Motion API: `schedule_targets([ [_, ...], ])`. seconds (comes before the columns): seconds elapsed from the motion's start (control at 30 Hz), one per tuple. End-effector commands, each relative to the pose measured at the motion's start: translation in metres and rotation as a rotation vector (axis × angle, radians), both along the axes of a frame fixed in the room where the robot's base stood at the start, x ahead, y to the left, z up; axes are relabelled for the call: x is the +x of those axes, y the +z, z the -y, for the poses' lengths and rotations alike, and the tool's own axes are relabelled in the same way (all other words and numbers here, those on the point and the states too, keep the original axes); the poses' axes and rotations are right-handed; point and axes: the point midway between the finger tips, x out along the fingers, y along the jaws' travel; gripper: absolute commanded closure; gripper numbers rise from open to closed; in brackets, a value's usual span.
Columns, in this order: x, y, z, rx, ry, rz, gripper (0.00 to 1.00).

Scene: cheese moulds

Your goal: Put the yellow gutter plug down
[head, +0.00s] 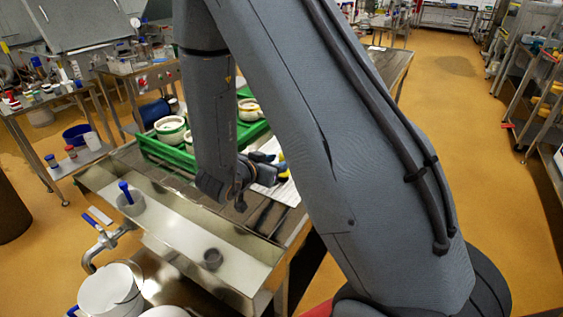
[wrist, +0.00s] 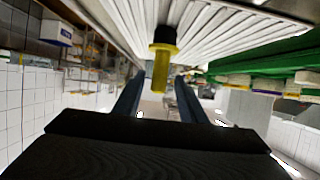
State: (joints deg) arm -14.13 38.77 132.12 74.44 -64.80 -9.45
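The yellow gutter plug (wrist: 160,70) has a yellow stem and a black end. In the wrist view its black end is against a white ridged board (wrist: 215,38), and the stem points toward my gripper. My gripper (wrist: 160,85) is open, with a finger on each side of the stem and a visible gap on both sides. In the head view my gripper (head: 274,170) is low over the bench beside the white board (head: 289,194). A small yellow patch at the fingertips there looks like the plug, mostly hidden.
A steel gutter (head: 185,225) runs along the front, with a blue-handled item (head: 127,195) and a dark round drain (head: 212,258). White buckets (head: 108,290) stand at lower left.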

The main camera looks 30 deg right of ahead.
Motion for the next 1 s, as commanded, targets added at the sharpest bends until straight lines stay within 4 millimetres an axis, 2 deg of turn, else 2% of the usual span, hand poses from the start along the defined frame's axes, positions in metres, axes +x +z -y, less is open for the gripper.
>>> schedule_targets([
  [0.1,-0.012,0.010,-0.023,0.001,0.006,0.004,0.62],
  [0.3,-0.032,0.024,-0.051,0.001,0.003,0.002,0.62],
  [0.53,-0.044,0.033,-0.068,0.002,0.001,0.001,0.62],
  [0.67,-0.036,0.032,-0.073,0.048,0.043,-0.002,0.62],
  [0.77,-0.018,0.027,-0.085,0.150,0.148,-0.020,0.62],
  [0.9,0.002,0.022,-0.116,0.339,0.380,-0.102,0.62],
  [1.0,-0.005,0.020,-0.138,0.445,0.546,-0.210,0.62],
])
